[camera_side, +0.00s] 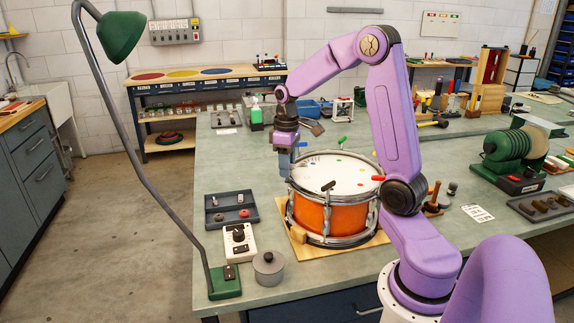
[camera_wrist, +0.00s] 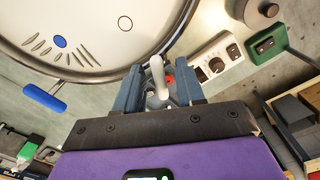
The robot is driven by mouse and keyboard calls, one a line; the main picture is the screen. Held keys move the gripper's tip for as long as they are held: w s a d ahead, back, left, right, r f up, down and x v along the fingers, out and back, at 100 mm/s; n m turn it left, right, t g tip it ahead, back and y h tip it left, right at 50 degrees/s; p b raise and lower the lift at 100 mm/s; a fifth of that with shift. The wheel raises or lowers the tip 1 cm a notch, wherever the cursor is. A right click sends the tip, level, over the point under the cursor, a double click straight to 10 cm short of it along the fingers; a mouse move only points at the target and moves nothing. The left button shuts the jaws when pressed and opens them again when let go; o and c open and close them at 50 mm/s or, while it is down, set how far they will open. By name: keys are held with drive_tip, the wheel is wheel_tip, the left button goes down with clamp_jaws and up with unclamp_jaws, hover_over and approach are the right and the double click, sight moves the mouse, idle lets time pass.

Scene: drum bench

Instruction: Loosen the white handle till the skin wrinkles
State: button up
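The orange drum (camera_side: 328,217) stands on a wooden board, its white skin (camera_side: 335,172) facing up. In the wrist view the white handle (camera_wrist: 157,72) stands at the drum's metal rim, between the two fingers of my gripper (camera_wrist: 158,82). The fingers look apart, with a gap on both sides of the handle. The skin (camera_wrist: 105,28) is smooth near the white handle; short dark wrinkle-like marks show near the blue handle (camera_wrist: 44,98). In the side view my gripper (camera_side: 286,160) is low at the drum's left edge, and the white handle cannot be made out.
Green (camera_side: 342,142), red (camera_side: 378,178) and black (camera_side: 328,186) handles sit around the rim. A dark tray (camera_side: 231,222), a white box with a knob (camera_side: 239,243), a grey lidded pot (camera_side: 268,267) and a green lamp base (camera_side: 225,283) stand left of the drum.

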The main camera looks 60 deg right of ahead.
drive_tip(key=shift+f, duration=0.1)
clamp_jaws()
drive_tip(key=shift+n, duration=0.3)
drive_tip(key=n, duration=0.9)
idle(0.6)
unclamp_jaws()
